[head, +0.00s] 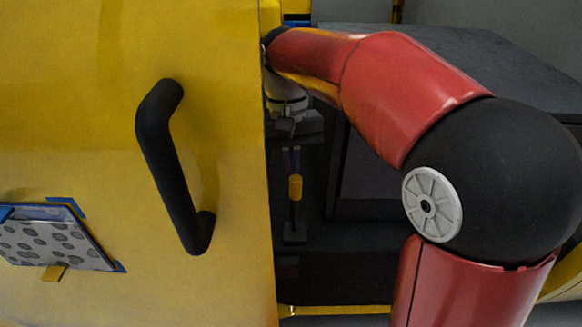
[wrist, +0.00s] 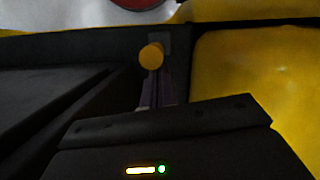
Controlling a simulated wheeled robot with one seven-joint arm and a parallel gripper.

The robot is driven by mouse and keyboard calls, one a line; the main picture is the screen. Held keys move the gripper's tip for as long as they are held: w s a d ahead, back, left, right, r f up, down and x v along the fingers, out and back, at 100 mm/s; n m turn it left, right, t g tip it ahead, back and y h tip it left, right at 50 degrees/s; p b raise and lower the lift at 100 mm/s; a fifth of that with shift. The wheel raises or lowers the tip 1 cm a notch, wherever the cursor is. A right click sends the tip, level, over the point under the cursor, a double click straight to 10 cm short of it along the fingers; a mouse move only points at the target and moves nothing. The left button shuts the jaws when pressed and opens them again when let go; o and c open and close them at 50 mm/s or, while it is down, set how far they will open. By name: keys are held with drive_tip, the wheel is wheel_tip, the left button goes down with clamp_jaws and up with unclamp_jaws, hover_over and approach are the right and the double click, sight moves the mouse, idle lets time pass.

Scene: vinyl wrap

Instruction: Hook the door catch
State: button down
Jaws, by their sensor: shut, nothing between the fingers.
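The yellow door (head: 225,150) stands open at the left of the head view, with a black bar handle (head: 168,165) on its face. Beyond its edge, a yellow rounded knob (head: 295,187), apparently part of the catch, sits on a dark upright piece. The knob also shows in the wrist view (wrist: 151,55), in front of a small grey plate. My gripper (head: 292,170) reaches past the door edge and points down, its narrow purplish fingers shut and empty. Their tips (wrist: 154,78) appear close to the knob. I cannot tell whether they touch it.
My red arm bends around the right side of the door edge. A dark cabinet (head: 480,60) stands behind it. A patterned pad (head: 55,242) with blue tape corners is on the door. A yellow strip (head: 335,310) runs low. A yellow surface (wrist: 250,80) is close on the right in the wrist view.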

drive_tip(key=shift+s+t+b, duration=1.1)
drive_tip(key=shift+s+b, duration=0.2)
drive_tip(key=shift+s, duration=0.1)
drive_tip(key=s+f+b, duration=0.1)
drive_tip(key=s, duration=0.5)
drive_tip(key=shift+s+a+t, duration=0.15)
drive_tip(key=shift+s+t, duration=0.1)
drive_tip(key=shift+t, duration=0.05)
drive_tip(key=shift+f, duration=0.1)
wheel_tip(320, 180, up, 20)
drive_tip(key=p, duration=0.4)
